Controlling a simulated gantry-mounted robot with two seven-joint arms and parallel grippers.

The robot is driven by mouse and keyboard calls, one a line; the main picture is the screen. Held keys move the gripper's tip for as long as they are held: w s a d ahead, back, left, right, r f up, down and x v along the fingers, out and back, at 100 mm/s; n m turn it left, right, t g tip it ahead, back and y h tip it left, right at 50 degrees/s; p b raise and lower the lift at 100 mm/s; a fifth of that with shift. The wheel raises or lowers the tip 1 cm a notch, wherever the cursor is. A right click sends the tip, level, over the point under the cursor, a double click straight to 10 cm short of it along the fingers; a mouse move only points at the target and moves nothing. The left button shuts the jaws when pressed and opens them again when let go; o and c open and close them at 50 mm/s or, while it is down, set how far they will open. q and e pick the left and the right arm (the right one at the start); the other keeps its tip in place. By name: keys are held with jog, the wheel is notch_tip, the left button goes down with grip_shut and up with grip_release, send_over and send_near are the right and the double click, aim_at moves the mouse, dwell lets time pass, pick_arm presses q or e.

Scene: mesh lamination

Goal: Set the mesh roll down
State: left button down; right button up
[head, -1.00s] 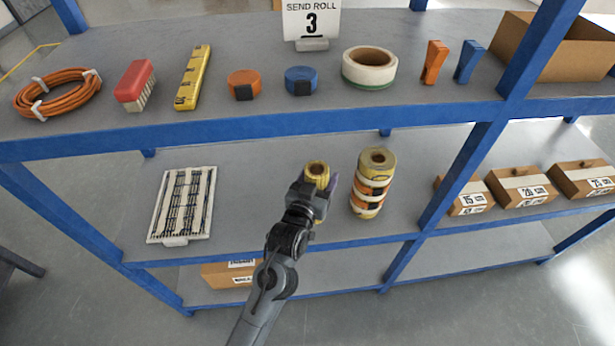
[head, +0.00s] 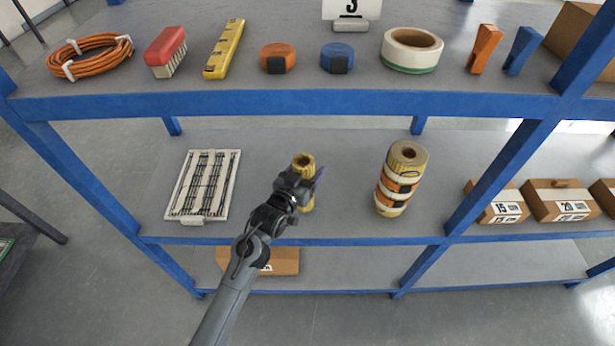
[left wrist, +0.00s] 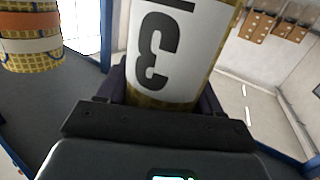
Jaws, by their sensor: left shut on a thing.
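The mesh roll (head: 304,163) is a small yellow cylinder standing upright over the middle shelf in the head view. In the left wrist view the roll (left wrist: 178,45) fills the upper middle and carries a white label with a large black 3. My left gripper (head: 308,186) is shut around the roll, with its arm coming up from below. My right gripper is in neither view.
A taller banded roll stack (head: 402,180) stands to the right on the middle shelf (head: 345,160). A white rack (head: 203,186) lies to the left. Boxes (head: 497,203) are farther right, past a blue post. The upper shelf holds several tools and tapes. Bare shelf surrounds the roll.

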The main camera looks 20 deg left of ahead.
pick_arm(q)
notch_tip(320, 180, down, 2)
jog(key=shift+f+b, duration=0.15)
jog(key=shift+b, duration=0.15)
jog(key=shift+f, duration=0.15)
jog(key=shift+c, duration=0.8)
grip_release()
